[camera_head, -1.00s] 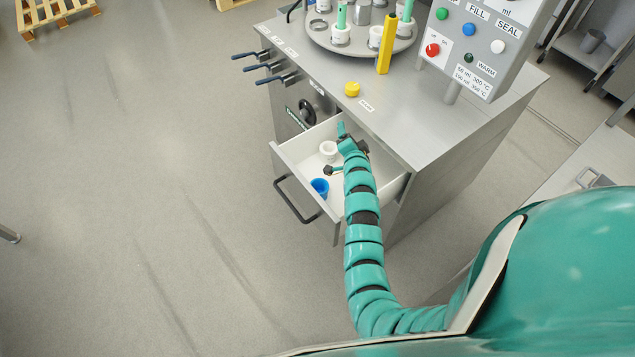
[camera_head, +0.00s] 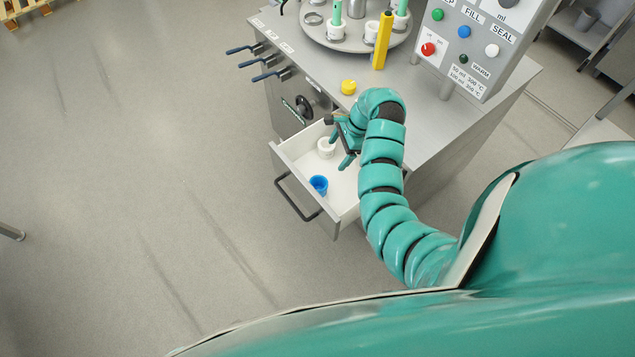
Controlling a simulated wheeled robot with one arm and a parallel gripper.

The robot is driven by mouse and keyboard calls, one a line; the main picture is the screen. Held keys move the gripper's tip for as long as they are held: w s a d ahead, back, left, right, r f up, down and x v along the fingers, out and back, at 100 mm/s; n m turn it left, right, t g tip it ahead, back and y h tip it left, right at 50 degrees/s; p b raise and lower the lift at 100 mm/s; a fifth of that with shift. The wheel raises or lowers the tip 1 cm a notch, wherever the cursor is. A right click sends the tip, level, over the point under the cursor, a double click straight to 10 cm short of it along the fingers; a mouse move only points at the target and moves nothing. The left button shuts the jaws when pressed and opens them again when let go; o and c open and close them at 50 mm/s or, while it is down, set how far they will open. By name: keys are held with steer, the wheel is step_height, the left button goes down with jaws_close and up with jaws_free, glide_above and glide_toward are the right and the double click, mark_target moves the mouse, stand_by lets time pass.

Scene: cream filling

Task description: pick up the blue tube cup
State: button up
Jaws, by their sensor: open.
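The blue tube cup (camera_head: 318,185) stands in the open white drawer (camera_head: 343,203), near the drawer's front. A white tube cup (camera_head: 326,148) stands further back in the same drawer. My gripper (camera_head: 339,152) is over the drawer, to the right of the white cup and up and to the right of the blue cup. Its teal fingers are apart and point down and to the left. It is open and apart from the blue cup. My arm hides the right rear part of the drawer.
The drawer's dark handle (camera_head: 297,200) juts out at the front left. On the steel machine top stand a yellow knob (camera_head: 348,87), a yellow post (camera_head: 382,42), a round carousel (camera_head: 343,40) with tubes in white cups, and a control panel (camera_head: 475,40). Valve levers (camera_head: 262,60) stick out at the left.

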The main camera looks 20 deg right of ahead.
steer(key=b, duration=0.7)
glide_above(323, 179)
steer(key=s, duration=0.1)
steer(key=f, duration=0.9)
steer(key=shift+d+f, duration=0.25)
steer(key=shift+d, duration=0.1)
steer(key=shift+p+x, duration=0.35)
steer(key=shift+x, duration=0.5)
steer(key=shift+s+a+f+p, duration=0.1)
steer(key=shift+a+f+p, duration=0.05)
steer(key=shift+f+p, duration=0.45)
steer(key=shift+s+a+f+p, duration=0.15)
steer(key=shift+f+p, duration=0.2)
steer(key=shift+f, duration=0.35)
steer(key=shift+p+x, duration=0.35)
steer(key=shift+x, duration=1)
steer(key=shift+d, duration=0.1)
steer(key=c, duration=1.1)
